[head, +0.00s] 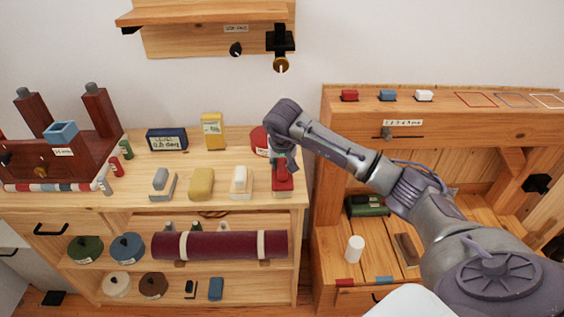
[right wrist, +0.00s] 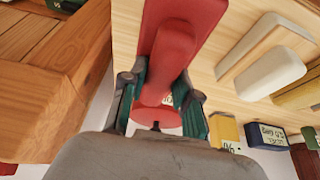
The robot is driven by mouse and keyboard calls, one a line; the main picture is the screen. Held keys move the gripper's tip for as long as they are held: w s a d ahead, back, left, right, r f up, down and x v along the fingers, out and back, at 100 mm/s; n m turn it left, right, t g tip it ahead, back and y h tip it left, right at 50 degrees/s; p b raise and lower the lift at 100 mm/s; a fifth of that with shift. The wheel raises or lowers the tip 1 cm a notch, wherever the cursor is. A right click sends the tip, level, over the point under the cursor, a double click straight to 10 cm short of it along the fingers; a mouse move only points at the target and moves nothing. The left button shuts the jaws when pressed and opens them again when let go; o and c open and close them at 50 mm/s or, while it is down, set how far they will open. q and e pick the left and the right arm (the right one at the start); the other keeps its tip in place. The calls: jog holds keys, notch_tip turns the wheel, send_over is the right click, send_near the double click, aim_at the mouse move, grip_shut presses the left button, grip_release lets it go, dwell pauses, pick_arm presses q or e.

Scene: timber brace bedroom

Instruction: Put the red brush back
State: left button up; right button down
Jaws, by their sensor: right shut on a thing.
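The red brush (head: 283,184) is at the right front corner of the wooden worktop (head: 226,153), at the right end of a row of blocks or brushes. My right gripper (head: 284,163) reaches down onto it from above and is shut on its raised handle. In the right wrist view the handle of the red brush (right wrist: 168,60) sits between the two green finger pads of the gripper (right wrist: 160,105). I cannot tell whether the brush's base touches the worktop. My left gripper is not in view.
A cream brush (head: 241,181), a yellow block (head: 201,184) and a grey brush (head: 162,184) stand to the left. A red container (head: 259,142) is close behind my gripper, partly hidden. A wooden cabinet (head: 340,115) stands to the right beyond a gap; a shelf (head: 205,14) hangs above.

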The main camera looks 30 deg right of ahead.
jog(key=shift+f, duration=0.2)
jog(key=c, duration=0.8)
grip_release()
jog(key=shift+c, duration=0.2)
jog(key=shift+r, duration=0.25)
jog(key=v, duration=1.2)
jog(key=shift+f, duration=0.1)
